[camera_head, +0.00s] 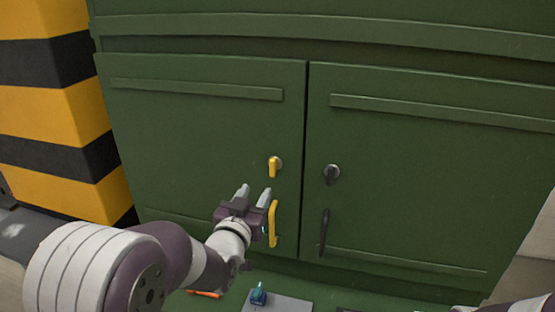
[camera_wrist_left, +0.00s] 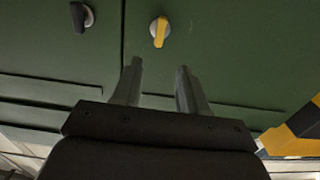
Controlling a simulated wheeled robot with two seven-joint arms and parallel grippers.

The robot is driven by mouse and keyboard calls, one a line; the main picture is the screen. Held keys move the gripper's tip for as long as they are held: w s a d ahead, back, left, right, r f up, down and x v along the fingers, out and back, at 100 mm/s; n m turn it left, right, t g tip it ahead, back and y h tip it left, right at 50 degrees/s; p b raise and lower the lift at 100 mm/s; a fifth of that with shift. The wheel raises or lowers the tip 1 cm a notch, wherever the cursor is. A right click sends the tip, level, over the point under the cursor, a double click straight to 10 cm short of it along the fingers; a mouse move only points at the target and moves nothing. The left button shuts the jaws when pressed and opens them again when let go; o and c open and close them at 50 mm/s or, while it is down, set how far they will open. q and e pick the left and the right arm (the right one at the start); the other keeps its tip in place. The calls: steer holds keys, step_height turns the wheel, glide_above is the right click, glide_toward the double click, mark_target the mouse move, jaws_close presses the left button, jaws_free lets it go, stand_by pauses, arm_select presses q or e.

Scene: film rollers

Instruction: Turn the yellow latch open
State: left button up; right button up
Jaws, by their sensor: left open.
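The yellow latch (camera_head: 273,167) is a small knob on a round metal base, on the left green cabinet door near the gap between the doors. Its grip hangs roughly upright. It also shows in the left wrist view (camera_wrist_left: 159,31), ahead of the fingertips. My left gripper (camera_head: 254,192) is open and empty, a little below and left of the latch in the head view, apart from it. Its two fingers also show in the left wrist view (camera_wrist_left: 160,66), on either side of the latch's line. My right gripper is not visible.
A yellow handle (camera_head: 273,224) sits below the latch, close beside my left gripper. The right door has a black latch (camera_head: 332,174) and a black handle (camera_head: 324,232). A yellow-and-black striped pillar (camera_head: 62,110) stands left. Small tools lie below, including a teal-topped item (camera_head: 259,294).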

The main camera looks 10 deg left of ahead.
mark_target(272, 166)
arm_select(q)
steer(key=w+p, duration=0.1)
steer(key=w, duration=0.2)
steer(key=w+p, duration=0.2)
steer(key=w, duration=0.2)
steer(key=w+p, duration=0.2)
steer(key=w, duration=0.2)
steer(key=shift+d+r, duration=0.15)
steer(key=shift+d, duration=0.1)
steer(key=shift+w+p, duration=0.3)
steer(key=shift+w, duration=0.15)
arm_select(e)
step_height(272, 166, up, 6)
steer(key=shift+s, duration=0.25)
arm_select(q)
steer(key=shift+w, duration=0.1)
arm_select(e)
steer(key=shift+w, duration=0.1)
arm_select(q)
steer(key=shift+w, duration=0.1)
jaws_close()
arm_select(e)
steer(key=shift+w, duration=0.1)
